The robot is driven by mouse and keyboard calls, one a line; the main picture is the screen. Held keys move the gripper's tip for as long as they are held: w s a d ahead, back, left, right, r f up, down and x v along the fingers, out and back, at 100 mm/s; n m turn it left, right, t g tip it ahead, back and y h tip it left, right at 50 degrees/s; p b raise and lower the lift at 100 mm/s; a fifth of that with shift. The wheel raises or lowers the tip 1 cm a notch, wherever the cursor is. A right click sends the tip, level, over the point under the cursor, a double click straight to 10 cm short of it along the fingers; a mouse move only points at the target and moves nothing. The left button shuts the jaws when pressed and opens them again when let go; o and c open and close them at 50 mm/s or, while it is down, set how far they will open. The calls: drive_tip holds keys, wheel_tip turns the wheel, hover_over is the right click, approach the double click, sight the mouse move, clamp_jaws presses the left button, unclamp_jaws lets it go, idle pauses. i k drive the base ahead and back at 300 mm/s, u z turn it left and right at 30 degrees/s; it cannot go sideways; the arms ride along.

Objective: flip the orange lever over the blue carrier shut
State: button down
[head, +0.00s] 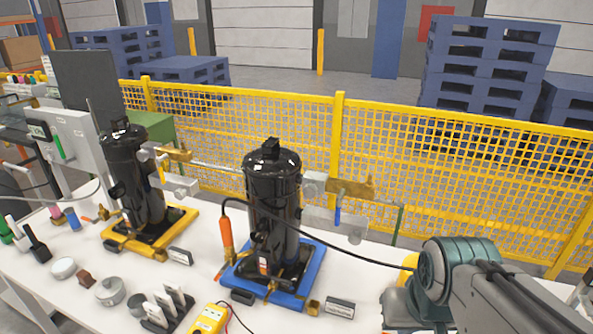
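The blue carrier (240,279) lies on the white table with a black compressor (272,205) standing upright in it. To the right of the compressor's top, a brass-coloured valve body (350,188) sits on a horizontal pipe. A small blue lever (337,215) hangs down below it. I cannot make out a clearly orange lever on this valve. An orange grip (226,238) with a black cord stands upright just left of the compressor. Parts of my arm fill the lower right; my gripper does not show.
A yellow carrier (183,222) with a second black compressor (135,175) stands to the left. A yellow meter (209,319) and a metal pot (110,291) are near the front. The black cord crosses toward my arm. A yellow mesh fence (270,115) runs behind.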

sight(222, 269)
drive_tip(key=z, duration=1.65)
drive_tip(key=k, duration=0.9)
drive_tip(key=u, duration=1.8)
drive_tip(key=i, duration=0.5)
